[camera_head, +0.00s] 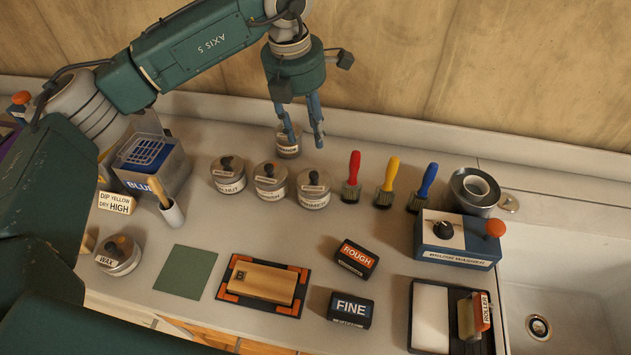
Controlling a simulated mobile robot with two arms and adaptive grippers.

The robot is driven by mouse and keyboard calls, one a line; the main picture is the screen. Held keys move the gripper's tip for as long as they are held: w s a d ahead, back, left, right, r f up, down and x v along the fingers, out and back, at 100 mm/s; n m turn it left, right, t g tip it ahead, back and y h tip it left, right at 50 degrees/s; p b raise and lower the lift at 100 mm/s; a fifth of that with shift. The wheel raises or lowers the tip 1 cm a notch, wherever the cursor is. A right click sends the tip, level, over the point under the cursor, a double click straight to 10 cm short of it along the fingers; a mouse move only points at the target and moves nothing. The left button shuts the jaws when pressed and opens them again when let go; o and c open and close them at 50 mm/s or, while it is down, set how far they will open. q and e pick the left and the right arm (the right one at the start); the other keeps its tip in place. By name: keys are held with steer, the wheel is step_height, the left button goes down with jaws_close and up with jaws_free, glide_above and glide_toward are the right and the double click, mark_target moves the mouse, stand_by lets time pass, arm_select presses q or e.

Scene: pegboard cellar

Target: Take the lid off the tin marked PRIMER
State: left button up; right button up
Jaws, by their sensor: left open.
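The tin whose label appears to read PRIMER (314,201) stands upright on the worktop, rightmost in a row of three similar metal tins. Its lid (322,187) is on, with a dark knob on top. My left gripper (306,143) points down with its fingers apart and nothing between them. In the picture it is above and behind the PRIMER tin, overlapping another tin (288,153) at the back, which it partly hides. I cannot tell its height over the tins. My right gripper is not in view.
The WALNUT tin (227,187) and a middle tin (271,195) stand left of PRIMER. Red (354,166), yellow (391,175) and blue brushes (428,180) stand to its right. In front are a wooden block (262,283) and ROUGH (356,254) and FINE (351,307) blocks.

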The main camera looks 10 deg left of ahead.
arm_select(q)
step_height(320, 180, down, 4)
steer(key=b, duration=0.3)
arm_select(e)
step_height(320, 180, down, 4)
arm_select(q)
steer(key=p, duration=0.2)
glide_above(314, 174)
steer(key=s, duration=0.1)
steer(key=f, duration=0.5)
steer(key=shift+a, duration=0.3)
steer(key=shift+w+f+p, duration=0.1)
steer(key=shift+f+p, duration=0.35)
steer(key=shift+f, duration=0.1)
steer(key=f, duration=0.1)
steer(key=f+p, duration=0.2)
steer(key=shift+w+d+f, duration=0.15)
steer(key=shift+w+f, duration=0.15)
steer(key=shift+f, duration=0.45)
steer(key=shift+w, duration=0.1)
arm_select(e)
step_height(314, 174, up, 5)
arm_select(q)
steer(key=shift+c, duration=0.5)
jaws_close()
